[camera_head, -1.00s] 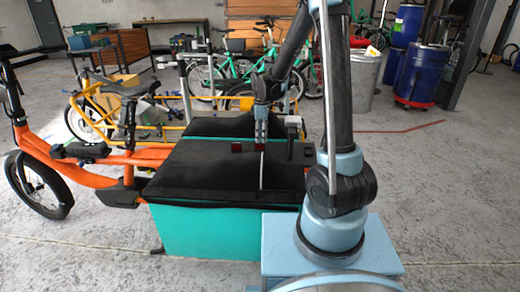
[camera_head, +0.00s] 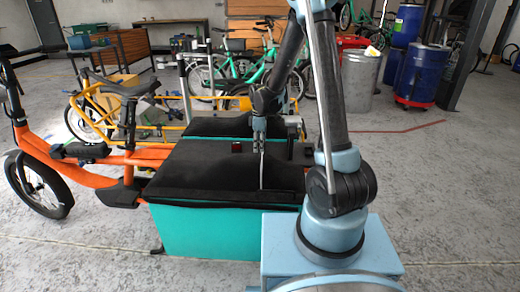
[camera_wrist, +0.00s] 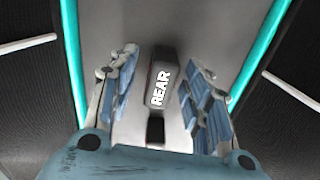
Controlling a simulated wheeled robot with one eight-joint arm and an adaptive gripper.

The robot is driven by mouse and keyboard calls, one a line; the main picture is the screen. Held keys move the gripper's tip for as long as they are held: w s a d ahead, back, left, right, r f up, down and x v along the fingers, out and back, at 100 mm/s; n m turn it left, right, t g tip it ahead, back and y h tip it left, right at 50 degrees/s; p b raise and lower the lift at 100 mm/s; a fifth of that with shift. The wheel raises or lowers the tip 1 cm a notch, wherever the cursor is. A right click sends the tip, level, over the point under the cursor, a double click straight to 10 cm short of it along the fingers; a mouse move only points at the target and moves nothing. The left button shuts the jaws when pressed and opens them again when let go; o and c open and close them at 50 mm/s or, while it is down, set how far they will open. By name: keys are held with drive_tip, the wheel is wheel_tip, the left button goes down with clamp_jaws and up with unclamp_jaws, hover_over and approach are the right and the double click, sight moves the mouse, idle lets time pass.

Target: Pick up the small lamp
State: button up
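In the wrist view a small dark block marked "REAR" (camera_wrist: 160,86), which looks like the small lamp, lies between the two fingers of my gripper (camera_wrist: 162,100). The fingers are apart, one on each side, with narrow gaps seeming to show beside the block. In the head view my gripper (camera_head: 258,148) points down at the far edge of the black-topped teal box (camera_head: 225,232). The block is not clear there, being hidden at the fingers. A small dark red thing (camera_head: 236,147) sits left of the gripper on that edge.
A second black-topped box (camera_head: 215,127) stands close behind the first. In the wrist view, teal rims (camera_wrist: 72,50) flank a grey strip under the fingers. The orange bike (camera_head: 85,175) is at left. A metal bin (camera_head: 359,82) and blue barrels (camera_head: 423,73) stand behind right.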

clamp_jaws()
drive_tip(key=shift+r, duration=0.2)
wheel_tip(320, 180, up, 10)
drive_tip(key=shift+f, duration=0.15)
idle(0.4)
